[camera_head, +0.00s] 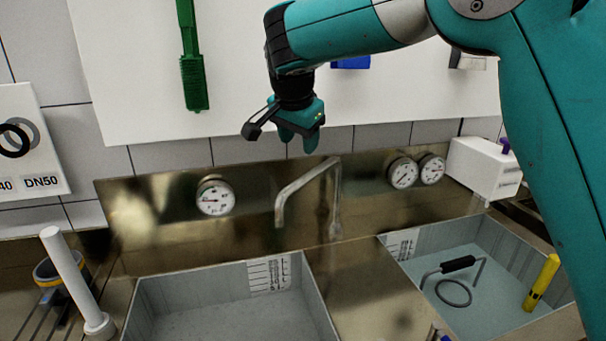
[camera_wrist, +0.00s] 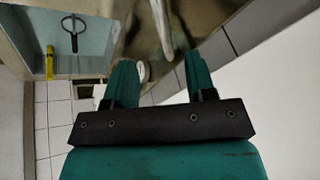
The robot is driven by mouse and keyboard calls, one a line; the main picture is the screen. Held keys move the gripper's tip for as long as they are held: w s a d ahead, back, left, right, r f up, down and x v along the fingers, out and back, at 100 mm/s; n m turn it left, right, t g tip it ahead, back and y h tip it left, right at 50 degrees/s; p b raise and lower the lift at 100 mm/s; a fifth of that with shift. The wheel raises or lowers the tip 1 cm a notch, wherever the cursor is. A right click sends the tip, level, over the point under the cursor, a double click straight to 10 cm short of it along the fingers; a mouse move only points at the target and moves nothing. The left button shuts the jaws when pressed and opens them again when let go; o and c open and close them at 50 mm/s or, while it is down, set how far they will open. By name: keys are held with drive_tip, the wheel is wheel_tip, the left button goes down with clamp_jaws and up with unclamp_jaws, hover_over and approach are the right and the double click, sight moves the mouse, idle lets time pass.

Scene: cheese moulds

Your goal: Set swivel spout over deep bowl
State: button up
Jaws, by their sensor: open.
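The metal swivel spout (camera_head: 308,183) rises from its upright pipe in front of the brass backsplash. Its arm points left, and its bent-down end hangs, in the picture, above the back edge of the left basin (camera_head: 322,312). The right basin (camera_head: 399,272) lies to the right of the spout. I cannot tell for sure which basin is the deep bowl. My gripper (camera_head: 299,135) is open and empty, apart from the spout and above it in the head view. In the wrist view a pale bar, likely the spout (camera_wrist: 160,27), shows beyond my open fingers (camera_wrist: 160,78).
The right basin holds a dark-handled wire tool (camera_head: 456,281) and a yellow stick (camera_head: 541,283). Dial gauges (camera_head: 215,197) sit on the backsplash on both sides of the spout. A white box (camera_head: 484,167) stands at right, a white post (camera_head: 76,285) at left. The left basin looks empty.

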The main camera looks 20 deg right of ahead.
sight(303, 177)
drive_tip(key=p+x, duration=0.3)
drive_tip(key=x, duration=0.9)
drive_tip(key=shift+f, duration=0.3)
clamp_jaws()
